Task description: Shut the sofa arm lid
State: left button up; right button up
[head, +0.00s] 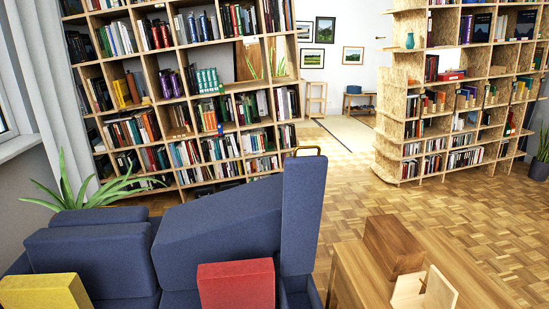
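The blue sofa (95,255) fills the lower left of the head view. Its arm lid (303,215), a tall blue padded panel, stands up nearly vertical at the sofa's right end, so it is open. A thin gold-coloured handle (307,149) shows at the lid's top edge. Part of the sofa arm (298,293) shows below the lid at the bottom edge; its inside is mostly hidden. Neither of my grippers is in view.
A red cushion (236,284) and a yellow cushion (44,292) are on the sofa. A wooden table (455,262) at lower right carries a brown wooden block (393,247) and a pale wooden piece (424,290). Parquet floor (350,200) is clear behind; bookshelves (190,100) stand beyond.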

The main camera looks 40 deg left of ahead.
aim_at(304, 177)
jog(key=k+l+u, duration=0.1)
jog(key=u, duration=1.2)
